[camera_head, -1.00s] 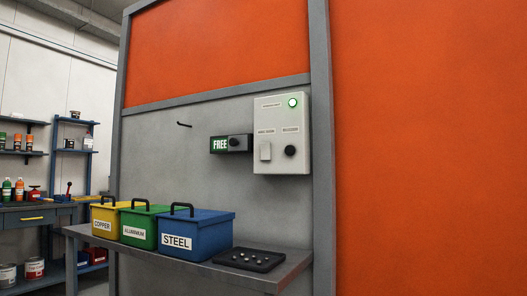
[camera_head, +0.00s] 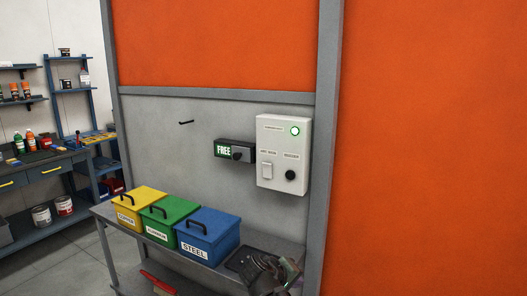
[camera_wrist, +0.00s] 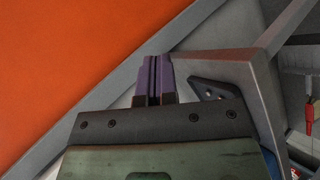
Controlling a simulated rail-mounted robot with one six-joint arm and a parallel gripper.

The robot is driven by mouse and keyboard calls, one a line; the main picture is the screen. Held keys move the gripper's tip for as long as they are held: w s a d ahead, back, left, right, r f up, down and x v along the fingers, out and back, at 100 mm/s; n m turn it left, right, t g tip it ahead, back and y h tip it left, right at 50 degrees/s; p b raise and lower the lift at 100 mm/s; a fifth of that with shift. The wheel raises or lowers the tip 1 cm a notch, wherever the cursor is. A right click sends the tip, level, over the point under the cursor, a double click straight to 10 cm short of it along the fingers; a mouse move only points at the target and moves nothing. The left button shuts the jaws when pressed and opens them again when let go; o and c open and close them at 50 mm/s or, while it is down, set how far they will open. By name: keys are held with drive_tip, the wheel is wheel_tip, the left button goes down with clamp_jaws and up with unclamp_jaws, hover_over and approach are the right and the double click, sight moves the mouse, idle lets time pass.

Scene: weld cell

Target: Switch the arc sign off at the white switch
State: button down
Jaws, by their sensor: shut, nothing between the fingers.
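A pale control box (camera_head: 284,145) is fixed on the grey wall panel. The white switch (camera_head: 266,169) is a small rocker at its lower left, under a label. To its right is a round black knob (camera_head: 290,175). A green lamp (camera_head: 295,130) glows at the box's upper right. The sign (camera_head: 223,151) left of the box reads FREE in white on green. My gripper (camera_head: 292,270) is low in front of the shelf's right end, below the box and apart from it. In the wrist view its two fingers (camera_wrist: 153,65) are together and empty; the switch does not show there.
Yellow (camera_head: 138,204), green (camera_head: 168,220) and blue (camera_head: 207,234) lidded bins stand on a grey shelf (camera_head: 122,226). A dark tray (camera_head: 240,260) lies right of them, partly behind my gripper. A small hook (camera_head: 186,122) sticks out left of the sign. The wall below the box is clear.

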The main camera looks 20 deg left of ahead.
sight(267, 168)
drive_tip(key=w+a+r+n+t+y+p, duration=0.1)
drive_tip(key=a+r+n+t, duration=0.1)
drive_tip(key=a+r, duration=0.4)
drive_tip(key=w+a+r+n+t+y+p, duration=0.1)
drive_tip(key=w+a+r+n+t+p, duration=0.1)
drive_tip(key=a+r+t, duration=0.3)
drive_tip(key=w+a+r+n+t+y+p, duration=0.1)
drive_tip(key=a+r+n+t+p, duration=0.1)
drive_tip(key=a+r, duration=0.6)
wheel_tip(267, 168, up, 3)
drive_tip(key=shift+w+f+n+t, duration=0.2)
drive_tip(key=shift+w+n+t, duration=0.05)
drive_tip(key=shift+n+t, duration=0.4)
drive_tip(key=w, duration=0.4)
drive_tip(key=w+d+r+p, duration=0.1)
drive_tip(key=w, duration=0.4)
drive_tip(key=w+p, duration=0.1)
drive_tip(key=w, duration=0.4)
drive_tip(key=shift+d+r, duration=0.2)
drive_tip(key=shift+r, duration=0.15)
